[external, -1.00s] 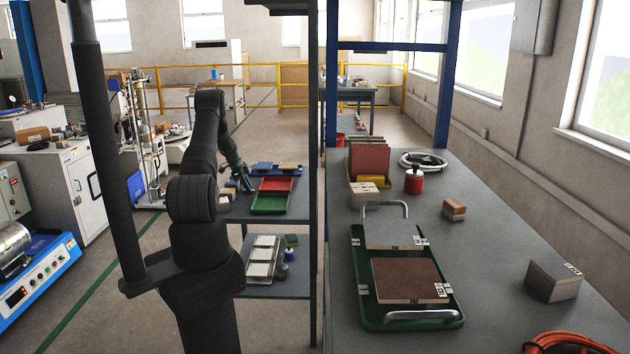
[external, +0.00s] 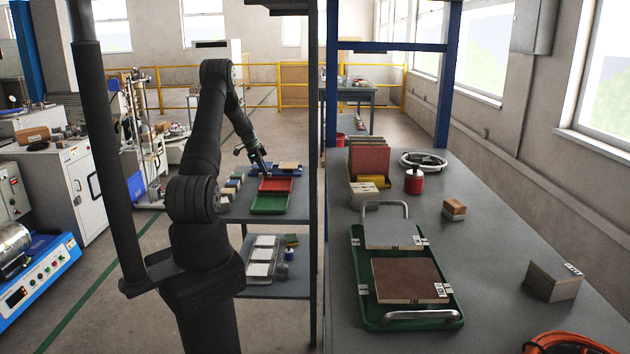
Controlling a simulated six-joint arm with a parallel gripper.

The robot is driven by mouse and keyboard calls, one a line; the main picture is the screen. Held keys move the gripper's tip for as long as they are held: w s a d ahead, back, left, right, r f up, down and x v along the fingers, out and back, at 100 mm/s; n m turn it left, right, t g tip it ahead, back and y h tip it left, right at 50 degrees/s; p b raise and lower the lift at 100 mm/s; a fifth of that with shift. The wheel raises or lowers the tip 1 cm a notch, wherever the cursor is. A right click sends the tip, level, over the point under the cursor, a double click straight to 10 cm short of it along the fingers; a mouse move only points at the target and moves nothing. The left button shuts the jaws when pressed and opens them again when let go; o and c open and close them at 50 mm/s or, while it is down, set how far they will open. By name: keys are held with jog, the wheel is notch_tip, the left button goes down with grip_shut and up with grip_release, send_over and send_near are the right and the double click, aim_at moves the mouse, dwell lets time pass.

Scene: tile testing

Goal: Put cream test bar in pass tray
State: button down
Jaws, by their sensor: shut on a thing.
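My gripper (external: 264,172) is above the back left of the red tray (external: 276,185), near the blue tray (external: 262,165). It is shut on a small bar, which is too small and dark here for me to tell its colour. The green tray (external: 269,204) is in front of the red one and looks empty. I cannot read any label saying which is the pass tray. A row of several small bars (external: 230,187), some of them cream, lies on the grey shelf left of the trays. A tan piece (external: 288,165) lies on the blue tray.
A dark rack post (external: 315,200) stands right of the trays. A lower shelf (external: 290,288) holds pale tiles. The grey bench (external: 490,280) at the right carries a green carrier (external: 365,318) with two tiles, a red can (external: 413,182) and a stack of tiles (external: 370,160).

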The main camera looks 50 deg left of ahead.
jog(key=shift+d+r, duration=0.2)
jog(key=shift+d, duration=0.25)
jog(key=n+g+y, duration=0.6)
jog(key=n+y, duration=0.1)
jog(key=n, duration=2.7)
send_over(268, 206)
jog(key=d, duration=0.1)
jog(key=f, duration=1)
jog(key=shift+w, duration=0.4)
jog(key=shift+f, duration=0.15)
